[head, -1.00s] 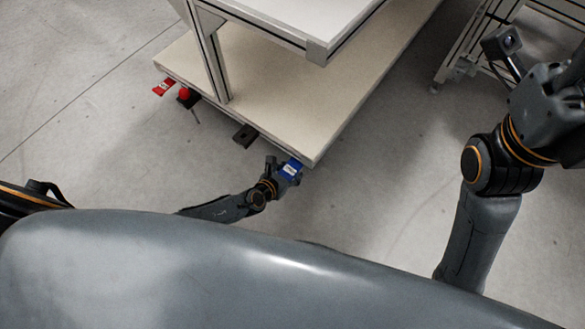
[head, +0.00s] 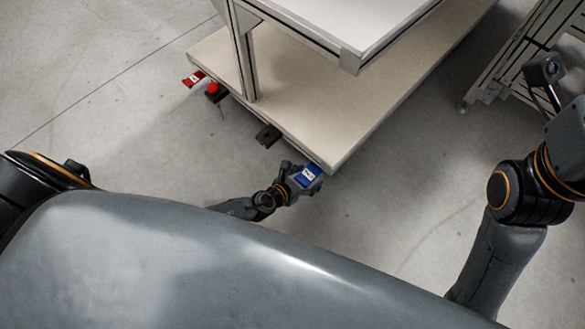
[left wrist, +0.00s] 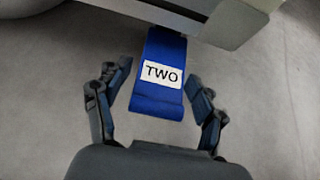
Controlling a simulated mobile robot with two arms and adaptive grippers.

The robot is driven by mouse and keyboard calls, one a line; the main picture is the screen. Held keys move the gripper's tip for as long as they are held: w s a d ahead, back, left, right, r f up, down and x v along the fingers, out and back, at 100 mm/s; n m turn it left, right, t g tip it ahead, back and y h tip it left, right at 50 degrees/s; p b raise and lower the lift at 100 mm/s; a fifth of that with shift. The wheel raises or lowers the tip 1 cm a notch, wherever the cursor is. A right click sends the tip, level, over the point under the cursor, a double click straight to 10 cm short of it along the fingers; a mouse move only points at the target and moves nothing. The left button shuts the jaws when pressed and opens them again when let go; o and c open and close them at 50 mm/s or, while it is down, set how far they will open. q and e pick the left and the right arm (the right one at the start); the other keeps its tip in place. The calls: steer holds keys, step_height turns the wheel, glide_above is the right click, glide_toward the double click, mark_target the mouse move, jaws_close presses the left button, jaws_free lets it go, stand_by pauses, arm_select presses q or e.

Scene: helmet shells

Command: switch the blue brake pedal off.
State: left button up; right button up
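The blue brake pedal (head: 308,175) sticks out from the near right corner of the trolley's lower deck, low over the floor. In the left wrist view the blue pedal (left wrist: 160,75) carries a white label reading "TWO". My left gripper (head: 297,180) is at the pedal. In the left wrist view my left gripper (left wrist: 153,98) is open, with one finger on each side of the pedal's outer end and a gap on both sides.
The trolley's lower deck (head: 300,115) is pale, with a white upper shelf (head: 350,20) on metal posts. A red pedal (head: 194,78), a red knob (head: 212,87) and a black pedal (head: 268,136) stick out along the same edge. A metal rack (head: 520,60) stands at right.

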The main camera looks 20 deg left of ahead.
arm_select(q)
steer(key=v, duration=0.9)
steer(key=shift+s+r, duration=0.15)
steer(key=shift+s, duration=0.1)
steer(key=shift+a, duration=0.2)
